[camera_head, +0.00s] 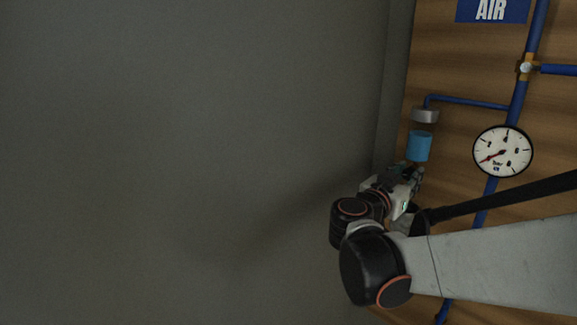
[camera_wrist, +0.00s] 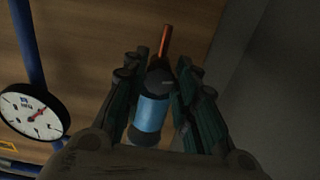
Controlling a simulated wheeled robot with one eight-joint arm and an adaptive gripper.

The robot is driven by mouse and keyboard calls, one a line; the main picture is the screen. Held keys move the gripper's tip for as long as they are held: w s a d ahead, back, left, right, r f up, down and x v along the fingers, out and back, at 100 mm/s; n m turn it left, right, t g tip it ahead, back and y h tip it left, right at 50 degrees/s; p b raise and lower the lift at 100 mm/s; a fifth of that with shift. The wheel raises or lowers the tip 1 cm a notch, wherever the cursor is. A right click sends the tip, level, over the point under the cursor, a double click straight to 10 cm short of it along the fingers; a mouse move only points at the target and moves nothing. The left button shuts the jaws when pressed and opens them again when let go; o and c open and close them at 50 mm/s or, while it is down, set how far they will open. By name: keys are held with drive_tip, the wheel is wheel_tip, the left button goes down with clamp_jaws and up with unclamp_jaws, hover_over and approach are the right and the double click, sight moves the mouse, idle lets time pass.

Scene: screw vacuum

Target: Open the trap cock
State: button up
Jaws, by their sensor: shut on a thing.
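The trap (camera_head: 419,145) is a small clear vessel with bright blue contents and a grey cap, hanging from a blue pipe in the head view. It also shows in the wrist view (camera_wrist: 151,112). At its dark end, the trap cock shows as a thin orange-red lever (camera_wrist: 165,42) pointing up in the picture. My gripper (camera_wrist: 163,68) has its dark green fingers on both sides of this end and is shut on the cock. The exact contact is dark and hard to make out. In the head view my gripper (camera_head: 414,174) is just below the trap.
A round white pressure gauge (camera_head: 503,151) is right of the trap. Blue pipes (camera_head: 517,107) with a brass valve (camera_head: 526,67) run up the wooden panel (camera_head: 458,60), under a blue AIR sign (camera_head: 491,10). A plain grey wall (camera_head: 190,130) fills the left, with free room before it.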

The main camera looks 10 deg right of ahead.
drive_tip(key=shift+s+a+r+n, duration=0.15)
drive_tip(key=shift+s+n, duration=0.05)
drive_tip(key=shift+n, duration=0.8)
drive_tip(key=o, duration=0.8)
drive_tip(key=shift+o, duration=1.2)
drive_tip(key=shift+w, duration=0.25)
drive_tip(key=shift+s, duration=0.2)
